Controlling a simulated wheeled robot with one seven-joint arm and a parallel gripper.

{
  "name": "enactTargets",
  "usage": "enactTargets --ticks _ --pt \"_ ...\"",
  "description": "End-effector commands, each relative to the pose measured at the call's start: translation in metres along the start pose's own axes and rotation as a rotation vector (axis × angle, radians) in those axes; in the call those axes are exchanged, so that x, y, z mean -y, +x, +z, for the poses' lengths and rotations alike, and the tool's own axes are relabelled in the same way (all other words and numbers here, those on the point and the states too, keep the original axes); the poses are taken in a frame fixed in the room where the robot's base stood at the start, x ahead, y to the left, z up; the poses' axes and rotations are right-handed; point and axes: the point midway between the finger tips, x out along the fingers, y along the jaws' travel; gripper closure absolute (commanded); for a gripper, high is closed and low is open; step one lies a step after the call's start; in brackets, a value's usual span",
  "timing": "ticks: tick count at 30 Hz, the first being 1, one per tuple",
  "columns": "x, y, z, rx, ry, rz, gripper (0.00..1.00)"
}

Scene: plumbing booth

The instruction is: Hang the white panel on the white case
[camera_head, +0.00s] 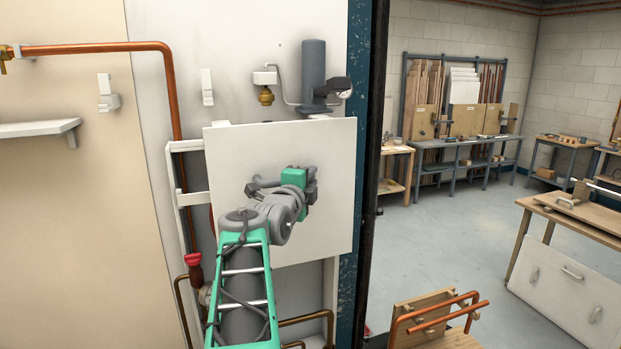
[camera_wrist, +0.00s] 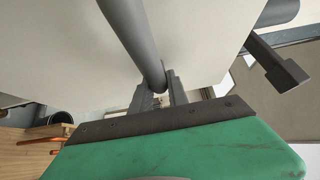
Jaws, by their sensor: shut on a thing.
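The white panel (camera_head: 228,222) is a flat rectangular sheet held roughly upright in front of the white case (camera_head: 161,191). It covers most of the case; the case's left frame and a strip at lower right (camera_head: 330,288) still show. The panel's top edge runs slightly up to the right. My gripper (camera_wrist: 160,92) is shut on the grey bar handle (camera_wrist: 131,32) on the panel's face. In the head view my wrist hides much of that handle. I cannot tell whether the panel touches the case; the hanging points behind it are hidden.
Above the panel are a grey cylinder (camera_head: 313,62) and a small white box with a brass fitting (camera_head: 265,94). A copper pipe (camera_head: 171,90) and red-handled valve (camera_head: 193,261) are at left. A dark blue post (camera_head: 356,50) stands close right. Open floor lies beyond.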

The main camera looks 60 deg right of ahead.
Motion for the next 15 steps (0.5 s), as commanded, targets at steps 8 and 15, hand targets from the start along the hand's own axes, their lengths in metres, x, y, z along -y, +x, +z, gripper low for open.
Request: enactTargets --ticks 8,15 --pt "0.002 -0.001 -0.001 0.000 0.004 -0.008 1.00" --pt "-0.006 -0.002 -0.001 0.000 0.007 -0.008 1.00"
